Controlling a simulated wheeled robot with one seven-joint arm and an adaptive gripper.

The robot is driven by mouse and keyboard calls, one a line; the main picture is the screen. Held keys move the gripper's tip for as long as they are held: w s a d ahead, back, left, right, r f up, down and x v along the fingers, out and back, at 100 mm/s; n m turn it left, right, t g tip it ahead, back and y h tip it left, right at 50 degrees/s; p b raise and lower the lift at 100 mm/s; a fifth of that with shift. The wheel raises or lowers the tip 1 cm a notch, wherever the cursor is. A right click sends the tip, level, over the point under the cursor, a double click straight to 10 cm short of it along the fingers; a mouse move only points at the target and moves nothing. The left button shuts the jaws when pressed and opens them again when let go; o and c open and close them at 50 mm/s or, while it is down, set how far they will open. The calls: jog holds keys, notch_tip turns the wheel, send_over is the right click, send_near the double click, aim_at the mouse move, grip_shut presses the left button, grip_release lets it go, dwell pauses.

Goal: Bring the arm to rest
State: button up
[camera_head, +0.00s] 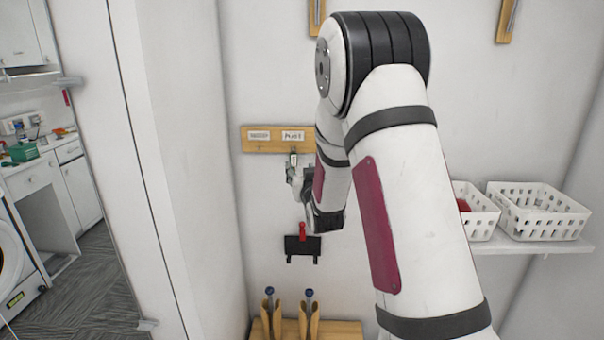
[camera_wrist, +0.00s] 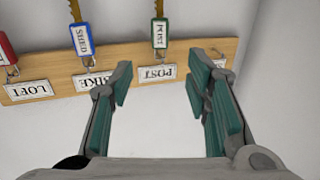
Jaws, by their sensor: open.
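My gripper (camera_wrist: 162,82) is open, with its two green-padded fingers spread and nothing between them in the wrist view. Its fingertips are near a wooden key board (camera_wrist: 118,68), around the POST label (camera_wrist: 155,74); whether they touch the board I cannot tell. The green POST key tag (camera_wrist: 160,34) hangs just beyond the gap. In the head view my gripper (camera_head: 294,172) is by the board (camera_head: 262,146) on the wall, partly hidden by my arm (camera_head: 400,200), which is raised and bent.
A blue SHED tag (camera_wrist: 81,39) and a red tag (camera_wrist: 5,50) hang beside. A black holder (camera_head: 303,246) with a red piece is below. Wooden holders (camera_head: 276,318) with blue-topped tools stand lower. White baskets (camera_head: 538,211) sit on a shelf at right. A wall edge is left.

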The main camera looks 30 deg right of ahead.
jog(key=s+a+r+n+g+y+b, duration=0.1)
jog(key=s+a+r+g+y+b, duration=0.3)
jog(key=s+a, duration=0.75)
jog(key=s+a+f+n+g+y, duration=0.1)
jog(key=s+a+g, duration=0.2)
jog(key=s, duration=0.9)
jog(key=s+a+f+n+g, duration=0.1)
jog(key=s+a+g, duration=0.3)
jog(key=s+a, duration=0.3)
jog(key=s, duration=0.5)
jog(key=shift+s+a+n+y, duration=0.15)
jog(key=shift+a+n+y, duration=0.25)
jog(key=shift+r, duration=0.1)
